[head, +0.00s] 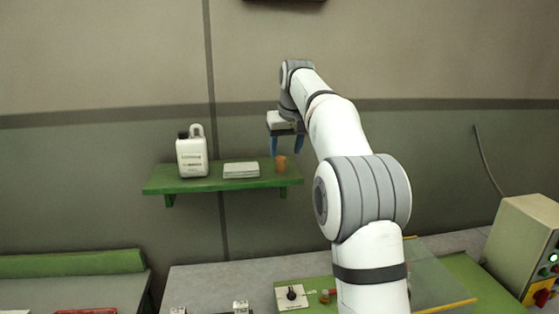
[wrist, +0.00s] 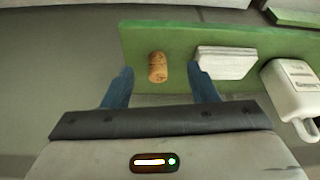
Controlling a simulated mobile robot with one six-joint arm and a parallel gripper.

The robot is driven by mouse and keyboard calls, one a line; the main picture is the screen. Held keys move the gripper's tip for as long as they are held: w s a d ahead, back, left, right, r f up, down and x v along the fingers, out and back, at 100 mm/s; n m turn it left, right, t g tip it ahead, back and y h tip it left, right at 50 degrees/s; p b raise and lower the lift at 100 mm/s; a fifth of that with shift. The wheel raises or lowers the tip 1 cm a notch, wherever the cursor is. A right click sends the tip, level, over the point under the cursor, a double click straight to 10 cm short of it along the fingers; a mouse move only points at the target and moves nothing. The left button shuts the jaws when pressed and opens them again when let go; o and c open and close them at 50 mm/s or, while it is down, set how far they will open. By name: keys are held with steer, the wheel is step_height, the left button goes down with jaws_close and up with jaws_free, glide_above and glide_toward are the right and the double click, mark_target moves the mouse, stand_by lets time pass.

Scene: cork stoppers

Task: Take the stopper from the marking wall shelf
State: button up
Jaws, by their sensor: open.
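A cork stopper (head: 281,164) stands on the green wall shelf (head: 160,184), near its right end. It also shows in the wrist view (wrist: 157,67), where it lies between and beyond the two blue fingers. My gripper (head: 287,148) is open and empty, with its fingers pointing down at the cork. In the wrist view the cork sits between the lines of the fingertips (wrist: 163,75), apart from both fingers. Whether the fingertips reach down beside it cannot be told.
A stack of white cards (head: 241,170) lies just left of the cork, close to one finger in the wrist view. A white jug (head: 192,155) stands farther left. The wall is behind the shelf. Below is a workbench with a control box (head: 525,245) at right.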

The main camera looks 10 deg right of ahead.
mark_target(281, 158)
steer(key=w+f, duration=0.7)
steer(key=shift+w+a+f+p, duration=0.1)
steer(key=shift+w+f+p, duration=0.05)
steer(key=shift+p, duration=0.25)
steer(key=shift+c, duration=0.3)
steer(key=c, duration=1)
steer(key=shift+o, duration=0.2)
